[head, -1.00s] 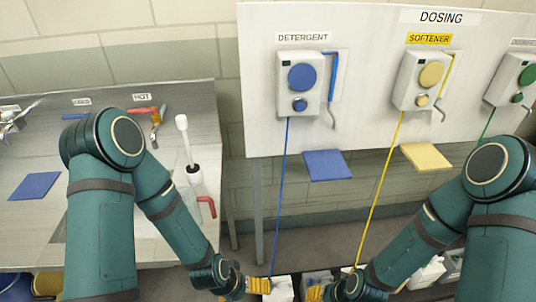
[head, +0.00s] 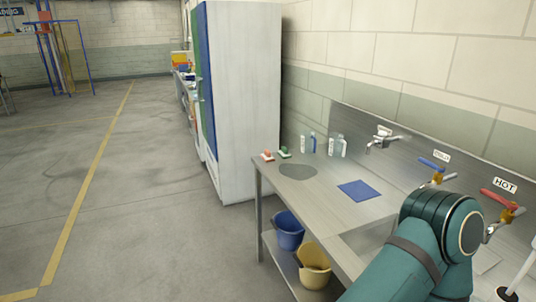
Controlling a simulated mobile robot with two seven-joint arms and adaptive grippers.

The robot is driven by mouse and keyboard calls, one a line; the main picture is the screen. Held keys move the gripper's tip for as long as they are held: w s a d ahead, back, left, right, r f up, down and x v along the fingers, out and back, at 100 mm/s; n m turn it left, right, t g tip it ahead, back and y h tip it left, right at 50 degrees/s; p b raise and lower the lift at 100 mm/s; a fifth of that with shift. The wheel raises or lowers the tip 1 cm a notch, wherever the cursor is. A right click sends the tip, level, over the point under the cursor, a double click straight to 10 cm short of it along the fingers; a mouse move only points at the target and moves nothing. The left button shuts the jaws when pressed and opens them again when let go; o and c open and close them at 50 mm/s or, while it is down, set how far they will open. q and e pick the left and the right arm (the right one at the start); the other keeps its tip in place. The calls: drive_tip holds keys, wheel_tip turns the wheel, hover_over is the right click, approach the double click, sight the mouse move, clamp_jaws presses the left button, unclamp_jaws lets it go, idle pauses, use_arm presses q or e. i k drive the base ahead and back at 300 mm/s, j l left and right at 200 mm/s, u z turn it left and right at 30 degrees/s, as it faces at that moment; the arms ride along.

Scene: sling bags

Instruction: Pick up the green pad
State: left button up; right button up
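No green pad shows clearly in the head view. A small green item (head: 284,153), perhaps a brush, lies near the far left end of the steel sink counter (head: 335,208), beside a small red one (head: 267,156). A flat blue pad (head: 359,190) lies on the counter. One of my teal arms comes in at the lower right, over the counter's near part. Neither of my grippers is in view.
Several bottles (head: 312,143) stand by the wall. A blue bucket (head: 288,231) and a yellow bucket (head: 313,268) sit on the shelf under the counter. A tall white cabinet (head: 243,100) stands beyond. The floor (head: 140,200) at left is open.

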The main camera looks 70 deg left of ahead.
sight(284, 153)
drive_tip(key=k+l+u, duration=0.1)
drive_tip(key=u, duration=1.4)
drive_tip(key=i+u, duration=0.15)
drive_tip(key=u, duration=0.7)
